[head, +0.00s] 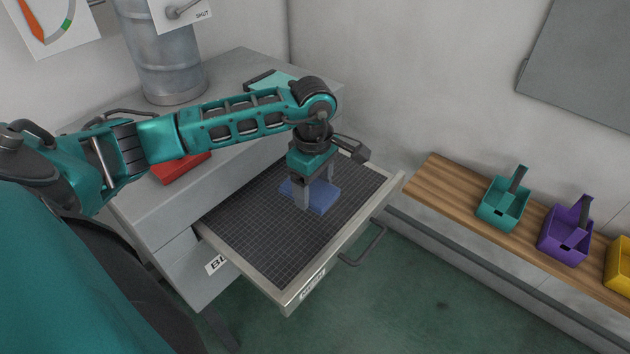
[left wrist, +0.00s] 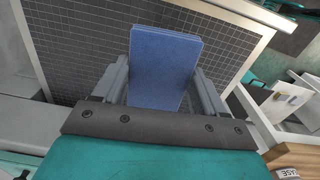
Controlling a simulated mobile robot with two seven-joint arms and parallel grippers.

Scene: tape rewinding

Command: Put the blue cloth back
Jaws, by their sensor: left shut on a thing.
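The blue cloth (head: 322,197) is a flat folded pad in the open drawer (head: 250,247), over its dark gridded liner. My left gripper (head: 317,192) points down into the drawer and is shut on the cloth, one finger on each side. In the left wrist view the cloth (left wrist: 163,62) sits between the two fingers of the gripper (left wrist: 163,85). I cannot tell whether the cloth touches the liner. My right gripper is not in view.
The drawer sticks out of a grey cabinet (head: 160,215) with a red item (head: 180,167), a teal item (head: 272,79) and a metal cylinder (head: 165,60) on top. A wooden shelf (head: 450,187) at right holds teal (head: 500,208), purple (head: 563,238) and yellow (head: 618,265) bins.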

